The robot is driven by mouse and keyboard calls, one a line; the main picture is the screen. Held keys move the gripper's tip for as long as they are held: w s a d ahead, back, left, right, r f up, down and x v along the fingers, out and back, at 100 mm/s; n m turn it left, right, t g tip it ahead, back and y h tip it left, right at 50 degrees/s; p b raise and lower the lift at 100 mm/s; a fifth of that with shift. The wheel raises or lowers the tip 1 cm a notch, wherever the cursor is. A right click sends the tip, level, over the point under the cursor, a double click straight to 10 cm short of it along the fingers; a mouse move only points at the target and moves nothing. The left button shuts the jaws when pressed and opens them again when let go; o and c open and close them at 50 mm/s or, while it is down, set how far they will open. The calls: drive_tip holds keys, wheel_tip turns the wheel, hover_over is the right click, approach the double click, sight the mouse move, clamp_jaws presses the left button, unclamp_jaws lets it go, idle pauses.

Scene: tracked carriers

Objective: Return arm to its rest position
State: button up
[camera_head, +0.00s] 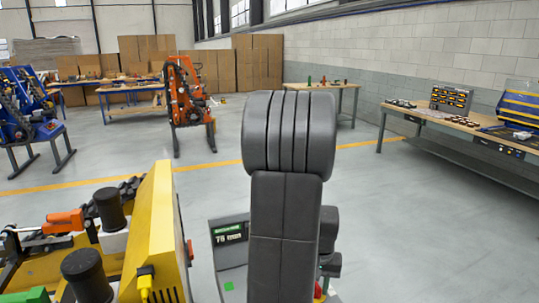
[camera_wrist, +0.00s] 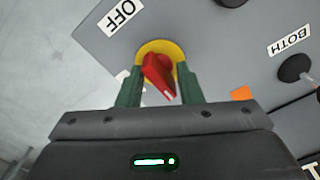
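In the wrist view, my gripper (camera_wrist: 160,88) has its two green fingers apart, one on each side of a red rotary knob (camera_wrist: 156,72). The knob sits on a yellow round plate (camera_wrist: 172,48) on a grey panel (camera_wrist: 215,50). The knob is turned at a slant. No clear grip on it shows; whether a finger touches it I cannot tell. An "OFF" label (camera_wrist: 121,15) is at the upper left of the knob. In the head view, my dark grey arm (camera_head: 285,190) rises in the middle and hides my gripper and the knob.
A yellow tracked machine (camera_head: 155,235) stands close at left. A grey panel with a "76 mm" display (camera_head: 229,234) is partly behind my arm. A workbench (camera_head: 450,130) stands at right, an orange machine (camera_head: 185,100) behind. Open floor (camera_head: 410,235) lies at right.

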drive_tip(key=shift+m+p, duration=0.3)
drive_tip(key=shift+m, duration=1.3)
drive_tip(key=shift+r, duration=0.1)
